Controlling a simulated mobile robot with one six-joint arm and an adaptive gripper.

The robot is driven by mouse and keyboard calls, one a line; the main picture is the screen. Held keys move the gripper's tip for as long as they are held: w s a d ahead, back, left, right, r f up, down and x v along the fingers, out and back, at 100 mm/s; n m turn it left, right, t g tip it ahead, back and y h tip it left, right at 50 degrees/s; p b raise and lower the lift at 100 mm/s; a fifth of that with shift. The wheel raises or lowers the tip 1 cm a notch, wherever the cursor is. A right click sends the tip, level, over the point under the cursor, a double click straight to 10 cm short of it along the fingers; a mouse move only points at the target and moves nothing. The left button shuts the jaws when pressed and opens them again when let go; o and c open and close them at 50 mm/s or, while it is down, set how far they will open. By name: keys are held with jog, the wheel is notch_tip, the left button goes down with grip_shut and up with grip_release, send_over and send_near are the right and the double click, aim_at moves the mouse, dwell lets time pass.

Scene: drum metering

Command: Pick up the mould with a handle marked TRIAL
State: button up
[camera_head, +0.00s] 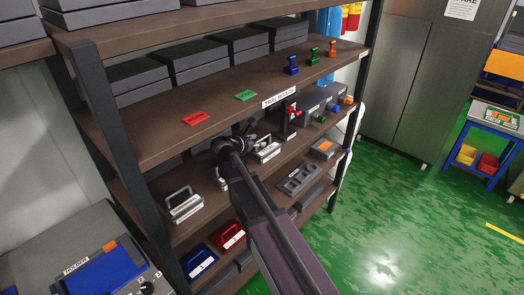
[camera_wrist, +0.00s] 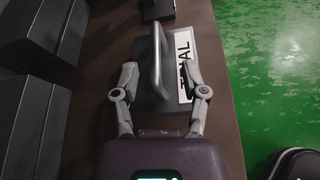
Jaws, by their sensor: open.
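In the wrist view, a grey mould (camera_wrist: 147,96) lies on the brown shelf, with a white label reading TRIAL (camera_wrist: 185,55) on its right side. A raised grey bar handle (camera_wrist: 156,55) runs lengthwise over it. My gripper (camera_wrist: 160,70) is open, with one finger on each side of the handle and gaps between. The right finger covers part of the label. In the head view, my gripper (camera_head: 232,143) is at the middle shelf, beside a handled grey mould (camera_head: 265,150). Its label is too small to read there, and my arm hides part of the shelf.
In the head view, another handled mould (camera_head: 183,204) sits left on the same shelf, and blue (camera_head: 200,262) and red (camera_head: 230,235) handled items sit below. The upper shelf edge (camera_head: 200,138) is close to my gripper. Dark boxes (camera_wrist: 60,30) stand left in the wrist view.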

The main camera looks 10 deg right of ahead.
aim_at(261, 139)
jog(key=shift+b+x, duration=0.65)
jog(key=shift+x, duration=1.55)
jog(key=shift+w+a, duration=0.1)
jog(key=shift+w, duration=0.05)
jog(key=shift+r, duration=0.1)
grip_shut()
